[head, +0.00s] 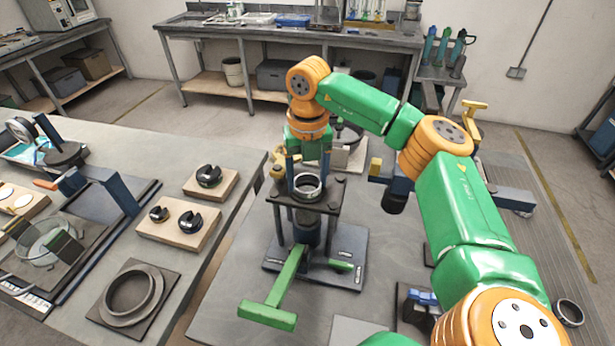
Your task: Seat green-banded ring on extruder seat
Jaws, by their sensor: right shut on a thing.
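My right arm reaches in from the lower right, and its gripper (308,176) points down over the extruder (306,232), a dark stand with a top plate on posts. The gripper is shut on a dark ring with a pale inside (308,187), which is at the middle of the top plate. I cannot tell whether the ring rests in the seat or hangs just above it, and no green band shows clearly. A green T-shaped lever (283,290) sticks out from the extruder's base toward the front. My left gripper is not in view.
On the left bench, wooden blocks (178,228) hold dark slotted collars (188,220), and a large grey ring (131,296) lies on a dark square plate. A loose dark ring (569,312) is at the lower right. A gap separates the left bench from the extruder's table.

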